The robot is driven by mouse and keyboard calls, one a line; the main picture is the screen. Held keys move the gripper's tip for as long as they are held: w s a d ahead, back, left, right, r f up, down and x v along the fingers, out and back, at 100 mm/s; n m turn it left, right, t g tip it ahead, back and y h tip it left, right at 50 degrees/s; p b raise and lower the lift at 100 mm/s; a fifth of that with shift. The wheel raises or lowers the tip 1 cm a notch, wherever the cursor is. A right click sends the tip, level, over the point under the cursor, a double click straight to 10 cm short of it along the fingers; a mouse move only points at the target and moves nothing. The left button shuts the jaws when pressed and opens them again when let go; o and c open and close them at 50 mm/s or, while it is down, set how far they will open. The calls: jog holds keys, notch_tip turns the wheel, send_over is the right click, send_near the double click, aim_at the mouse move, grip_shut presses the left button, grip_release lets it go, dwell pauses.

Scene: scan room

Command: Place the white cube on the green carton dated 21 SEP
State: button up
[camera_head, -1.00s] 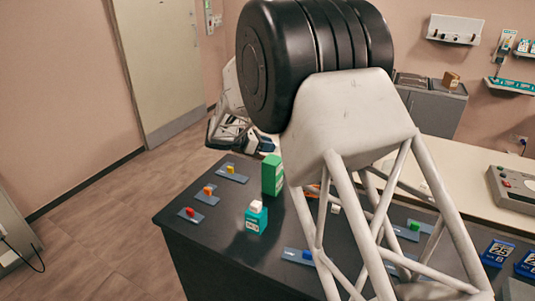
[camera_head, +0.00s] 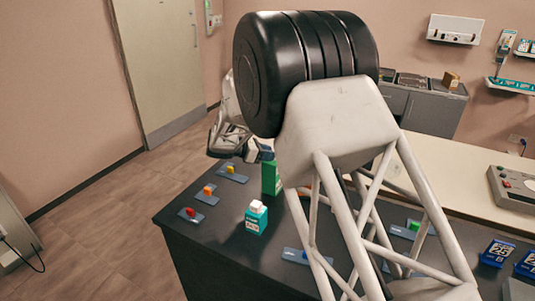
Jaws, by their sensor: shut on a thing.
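My gripper (camera_head: 262,152) is at the left of my arm, over the far left part of the dark table (camera_head: 225,245). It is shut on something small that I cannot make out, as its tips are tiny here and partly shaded. A tall green carton (camera_head: 270,180) stands just below the gripper, its right side covered by my arm. A shorter teal carton (camera_head: 256,222) with a white piece on top (camera_head: 257,207) stands nearer. Dates on the two cartons cannot be read. I cannot pick out the white cube with certainty.
Grey plates hold red (camera_head: 190,211), orange (camera_head: 207,190) and yellow (camera_head: 231,169) pieces at the left. A blue piece (camera_head: 306,255) and a green piece (camera_head: 414,225) lie further right. My arm hides the middle.

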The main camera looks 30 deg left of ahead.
jog(key=shift+f, duration=0.1)
jog(key=o, duration=0.9)
jog(key=shift+s+a+r, duration=0.1)
jog(key=shift+s+r, duration=0.05)
jog(key=shift+r, duration=0.05)
jog(key=v, duration=1.1)
jog(key=shift+s+a, duration=0.25)
